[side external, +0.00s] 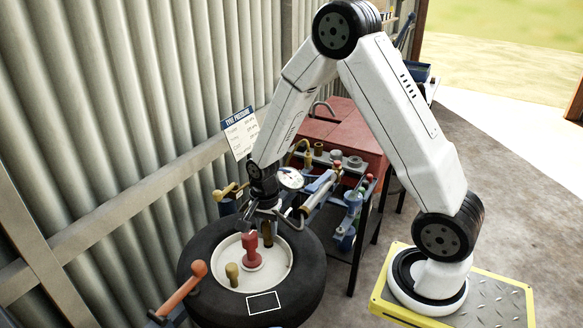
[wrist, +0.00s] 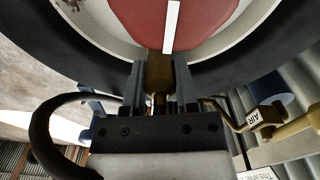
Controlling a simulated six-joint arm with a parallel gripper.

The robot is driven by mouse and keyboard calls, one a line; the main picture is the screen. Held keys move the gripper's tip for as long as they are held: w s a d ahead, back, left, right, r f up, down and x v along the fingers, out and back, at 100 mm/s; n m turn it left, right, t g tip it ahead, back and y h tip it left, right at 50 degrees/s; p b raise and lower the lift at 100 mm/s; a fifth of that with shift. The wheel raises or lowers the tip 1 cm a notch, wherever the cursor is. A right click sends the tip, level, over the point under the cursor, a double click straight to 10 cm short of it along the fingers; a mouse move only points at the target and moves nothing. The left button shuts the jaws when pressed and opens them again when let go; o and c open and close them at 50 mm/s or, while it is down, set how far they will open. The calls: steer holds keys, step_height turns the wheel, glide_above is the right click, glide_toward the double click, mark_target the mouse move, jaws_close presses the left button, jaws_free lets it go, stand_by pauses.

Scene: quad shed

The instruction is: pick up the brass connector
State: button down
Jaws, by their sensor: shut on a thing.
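My gripper (side external: 262,210) is above the far part of the wheel's pale hub. In the wrist view its two fingers (wrist: 158,88) are shut on the brass connector (wrist: 160,66), a dull brown-gold piece between them. The connector (side external: 267,236) also shows below the fingers in the side view, upright. I cannot tell whether its lower end touches the hub.
The wheel (side external: 305,260) lies flat, its pale hub (side external: 278,274) holding a red post (side external: 251,250) and a short brass-coloured post (side external: 232,272). An orange-handled tool (side external: 183,290) is at the front left. A red bench (side external: 345,128) with gauge and fittings stands behind, beside the corrugated wall.

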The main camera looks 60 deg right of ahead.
steer(key=shift+r, duration=1)
steer(key=s+a+r, duration=0.1)
steer(key=s+r, duration=1)
steer(key=s, duration=0.3)
steer(key=shift+a, duration=0.4)
